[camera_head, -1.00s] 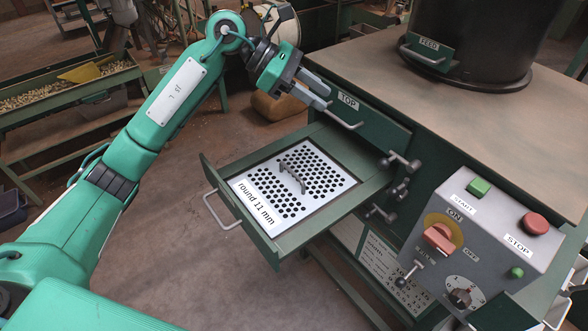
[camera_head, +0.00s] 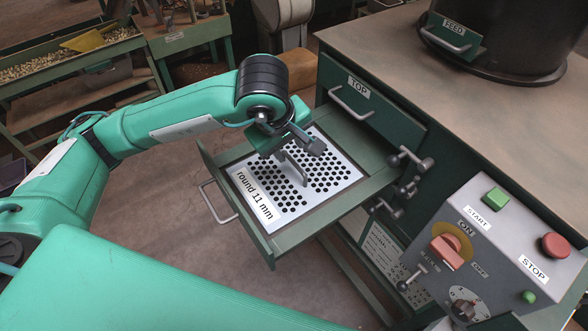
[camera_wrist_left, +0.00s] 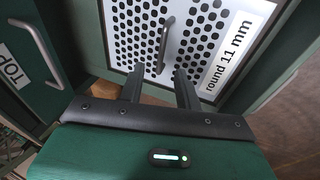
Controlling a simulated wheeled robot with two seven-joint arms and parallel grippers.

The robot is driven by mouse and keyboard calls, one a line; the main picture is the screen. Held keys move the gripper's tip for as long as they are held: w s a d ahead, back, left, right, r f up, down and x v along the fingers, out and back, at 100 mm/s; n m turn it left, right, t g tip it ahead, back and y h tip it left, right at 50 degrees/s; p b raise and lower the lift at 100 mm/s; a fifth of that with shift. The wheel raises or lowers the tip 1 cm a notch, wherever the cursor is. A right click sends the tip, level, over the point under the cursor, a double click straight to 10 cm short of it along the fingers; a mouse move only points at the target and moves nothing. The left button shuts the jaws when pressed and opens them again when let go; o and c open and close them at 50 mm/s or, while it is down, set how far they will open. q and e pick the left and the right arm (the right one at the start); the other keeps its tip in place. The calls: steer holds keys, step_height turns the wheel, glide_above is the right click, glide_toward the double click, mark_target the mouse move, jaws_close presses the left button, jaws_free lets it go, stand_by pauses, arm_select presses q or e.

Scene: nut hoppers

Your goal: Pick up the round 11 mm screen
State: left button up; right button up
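The round 11 mm screen (camera_head: 337,186) is a white plate with rows of round black holes and a printed "round 11 mm" label. It lies in the pulled-out drawer (camera_head: 262,247). A grey handle (camera_head: 294,168) stands up from its middle; the handle also shows in the left wrist view (camera_wrist_left: 164,46). My left gripper (camera_head: 302,144) is over the screen, close to the handle. In the left wrist view my left gripper's fingers (camera_wrist_left: 159,84) are apart, with nothing between them, and the handle stands just beyond their tips. My right gripper is out of view.
Clamp levers (camera_head: 408,160) stick out at the cabinet's corner. A control box (camera_head: 490,240) with START and STOP buttons stands at right. Floor is free left of the drawer.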

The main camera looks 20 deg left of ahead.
mark_target(294, 162)
arm_select(q)
steer(key=shift+x, duration=1.05)
steer(key=shift+w+f+p, duration=0.15)
steer(key=shift+f+p, duration=0.45)
steer(key=shift+p, duration=0.05)
steer(key=p+x, duration=0.1)
steer(key=x, duration=0.2)
steer(key=shift+w+f, duration=0.1)
steer(key=shift+f, duration=0.4)
jaws_close()
